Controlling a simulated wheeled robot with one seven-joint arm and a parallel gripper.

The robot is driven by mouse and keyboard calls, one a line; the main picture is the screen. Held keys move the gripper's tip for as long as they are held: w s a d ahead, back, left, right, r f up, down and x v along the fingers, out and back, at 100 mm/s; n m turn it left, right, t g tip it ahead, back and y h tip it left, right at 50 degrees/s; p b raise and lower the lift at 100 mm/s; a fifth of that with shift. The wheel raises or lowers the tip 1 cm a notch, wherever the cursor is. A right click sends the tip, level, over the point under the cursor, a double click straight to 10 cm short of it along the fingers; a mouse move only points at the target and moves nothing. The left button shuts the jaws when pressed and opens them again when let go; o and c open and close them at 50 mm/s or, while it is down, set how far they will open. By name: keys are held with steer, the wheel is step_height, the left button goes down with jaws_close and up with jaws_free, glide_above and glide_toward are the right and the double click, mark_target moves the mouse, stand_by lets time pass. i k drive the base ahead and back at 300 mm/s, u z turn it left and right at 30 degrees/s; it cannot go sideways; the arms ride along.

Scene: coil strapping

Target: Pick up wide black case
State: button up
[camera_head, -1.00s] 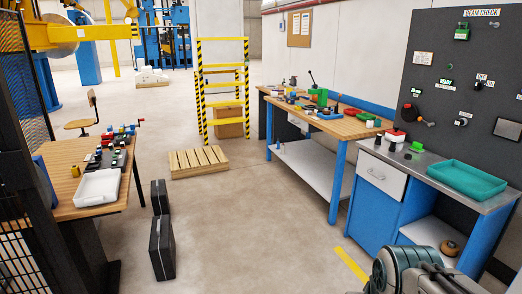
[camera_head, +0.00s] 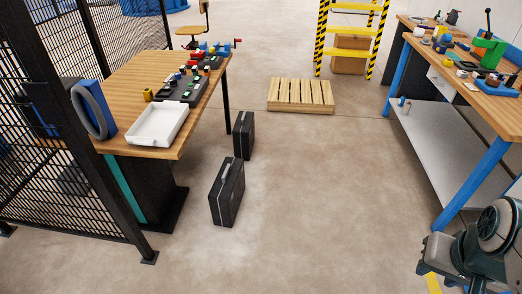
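Two black cases stand upright on the concrete floor to the right of the wooden table. The nearer case (camera_head: 227,192) is larger in the picture, tilted in outline, with a light strip along its top edge. The farther case (camera_head: 243,136) stands just behind it, close to the table leg. I cannot tell for certain from this angle which of them is the wide one. Part of my arm shows at the lower right, far from both cases. I cannot make out any gripper fingers there.
The wooden table (camera_head: 132,84) holds a white tray (camera_head: 158,125) and several small parts. A black mesh fence (camera_head: 62,150) stands at the left. A pallet (camera_head: 301,96) lies farther back. A blue-legged workbench (camera_head: 478,180) stands at the right. The floor between is clear.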

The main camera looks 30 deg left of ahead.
mark_target(225, 196)
steer(key=u, duration=0.35)
steer(key=i, duration=1.6)
steer(key=u, duration=1.45)
steer(key=i, duration=1.6)
steer(key=u, duration=0.75)
